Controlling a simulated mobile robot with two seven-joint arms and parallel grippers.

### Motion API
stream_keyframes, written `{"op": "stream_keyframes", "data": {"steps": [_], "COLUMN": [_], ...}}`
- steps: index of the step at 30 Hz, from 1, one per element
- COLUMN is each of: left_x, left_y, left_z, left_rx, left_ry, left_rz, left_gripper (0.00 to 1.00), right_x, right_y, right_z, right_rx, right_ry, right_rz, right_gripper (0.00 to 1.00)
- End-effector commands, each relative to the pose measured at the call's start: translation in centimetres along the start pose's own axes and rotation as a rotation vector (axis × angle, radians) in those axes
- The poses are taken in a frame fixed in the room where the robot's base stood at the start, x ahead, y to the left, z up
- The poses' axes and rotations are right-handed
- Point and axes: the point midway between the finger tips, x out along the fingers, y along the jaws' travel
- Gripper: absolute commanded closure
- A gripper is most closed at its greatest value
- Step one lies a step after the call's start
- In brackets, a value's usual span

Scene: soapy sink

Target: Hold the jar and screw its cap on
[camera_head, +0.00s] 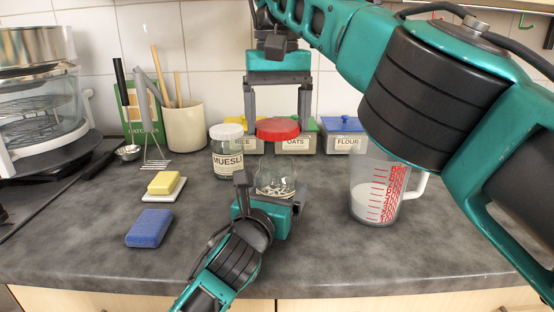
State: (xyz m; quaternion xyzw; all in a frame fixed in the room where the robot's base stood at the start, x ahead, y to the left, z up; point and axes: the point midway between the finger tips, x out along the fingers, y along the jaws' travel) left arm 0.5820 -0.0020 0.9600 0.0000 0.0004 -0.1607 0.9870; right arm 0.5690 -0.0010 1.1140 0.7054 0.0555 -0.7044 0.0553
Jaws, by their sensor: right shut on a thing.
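A clear glass jar (275,181) with some pale contents low inside stands on the dark counter near the middle. My left gripper (269,192) reaches in from the front, low at the jar, with a finger at each side. Whether its fingers touch the glass is hidden.
A muesli jar (227,156) with a white lid stands close left of the jar. Rice, oats (296,143) and flour (343,138) boxes stand behind. A measuring jug (376,190) is at right.

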Motion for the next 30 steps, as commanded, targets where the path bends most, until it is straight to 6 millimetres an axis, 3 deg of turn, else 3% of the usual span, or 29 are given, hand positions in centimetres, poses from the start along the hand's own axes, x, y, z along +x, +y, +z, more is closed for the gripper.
{"op": "stream_keyframes", "data": {"steps": [1, 7, 24, 30], "left_x": [0.0, -0.1, -0.1, -0.1], "left_y": [0.0, 0.0, -0.1, -0.1], "left_z": [-0.4, -0.3, 0.0, 0.0], "left_rx": [0.001, 0.002, 0.001, 0.001], "left_ry": [-0.007, -0.004, 0.000, 0.000], "left_rz": [0.000, -0.001, -0.003, -0.003], "left_gripper": [0.67, 0.67, 0.67, 0.67], "right_x": [1.4, 3.3, 3.2, 3.4], "right_y": [0.0, 0.0, 0.0, 0.0], "right_z": [0.0, 0.0, 0.0, -0.1], "right_rx": [0.000, 0.000, 0.006, 0.142], "right_ry": [0.000, 0.000, 0.000, -0.001], "right_rz": [0.000, 0.000, 0.000, 0.000], "right_gripper": [0.46, 0.46, 0.46, 0.46]}}
